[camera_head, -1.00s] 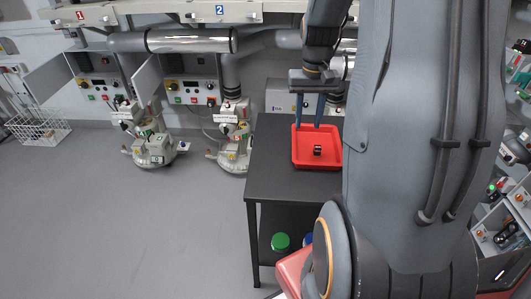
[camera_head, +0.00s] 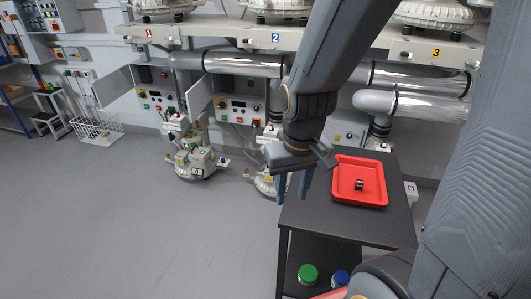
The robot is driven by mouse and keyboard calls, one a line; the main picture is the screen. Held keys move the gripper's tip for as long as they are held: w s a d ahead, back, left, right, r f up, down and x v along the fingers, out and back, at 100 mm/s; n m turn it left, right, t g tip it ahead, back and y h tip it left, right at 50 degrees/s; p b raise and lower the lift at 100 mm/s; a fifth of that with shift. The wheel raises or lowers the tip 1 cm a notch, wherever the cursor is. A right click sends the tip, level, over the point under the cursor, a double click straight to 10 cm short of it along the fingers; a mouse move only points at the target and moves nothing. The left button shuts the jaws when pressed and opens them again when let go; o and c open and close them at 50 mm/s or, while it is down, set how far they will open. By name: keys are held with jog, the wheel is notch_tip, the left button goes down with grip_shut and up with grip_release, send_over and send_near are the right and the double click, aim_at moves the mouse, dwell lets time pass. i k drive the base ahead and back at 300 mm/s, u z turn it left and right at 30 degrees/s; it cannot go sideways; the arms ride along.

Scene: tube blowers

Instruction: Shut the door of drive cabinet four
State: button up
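The number 4 and a cabinet marked four do not show in view. Signs 1, 2 and 3 stand along the shelf edge. Below sign 1 is a drive cabinet (camera_head: 158,98) with its grey door (camera_head: 114,90) swung open to the left. Below sign 2 is another cabinet (camera_head: 239,109) with its door (camera_head: 199,98) also open. A third cabinet (camera_head: 345,133) is partly hidden behind my arm, and its door state cannot be told. My gripper (camera_head: 293,190) points down left of the red tray, its two blue fingers apart and nothing between them.
A black table (camera_head: 330,222) holds a red tray (camera_head: 372,201) with a small dark part (camera_head: 359,184). A green-lidded jar (camera_head: 308,274) and blue-lidded jar (camera_head: 340,277) are on its lower shelf. Blower pumps stand left of it. A wire basket (camera_head: 97,129) is further left. Open floor fills the left front.

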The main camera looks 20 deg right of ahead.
aim_at(105, 90)
jog(key=u, duration=0.3)
jog(key=k, duration=0.45)
jog(key=u, duration=1.05)
jog(key=k, duration=0.9)
jog(key=u, duration=1)
jog(key=i, duration=5)
jog(key=z, duration=0.65)
jog(key=i, duration=1.25)
jog(key=z, duration=2)
jog(key=i, duration=1.15)
jog(key=z, duration=0.75)
